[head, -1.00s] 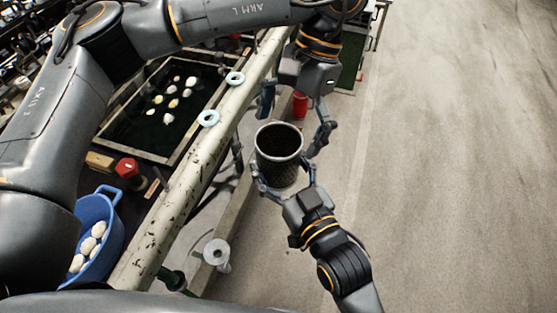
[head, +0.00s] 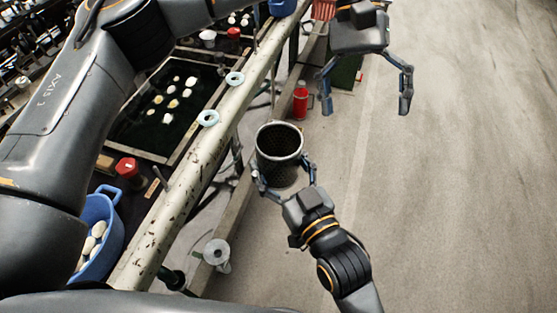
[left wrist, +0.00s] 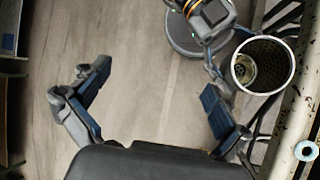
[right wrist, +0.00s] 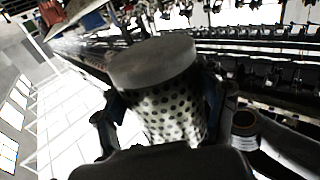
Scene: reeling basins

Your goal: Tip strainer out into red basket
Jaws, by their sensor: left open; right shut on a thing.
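The strainer (head: 279,143) is a dark perforated metal cup with a pale rim, held mouth up in the head view. My right gripper (head: 284,177) is shut around its lower part. The right wrist view shows the perforated side of the strainer (right wrist: 172,108) between the fingers. In the left wrist view, I look into the strainer (left wrist: 263,65); a pale patch shows at its bottom, and I cannot tell what it is. My left gripper (head: 366,98) is open and empty, apart from the strainer. A red slatted thing (head: 323,10), perhaps the red basket, is partly cut off at the top edge.
A worn pale rail (head: 185,193) runs left of the strainer. Beyond it, a dark basin (head: 150,132) holds several cocoons. A blue basket (head: 97,212) with cocoons is at lower left. A red bottle (head: 300,103) stands past the strainer. Floor on the right is clear.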

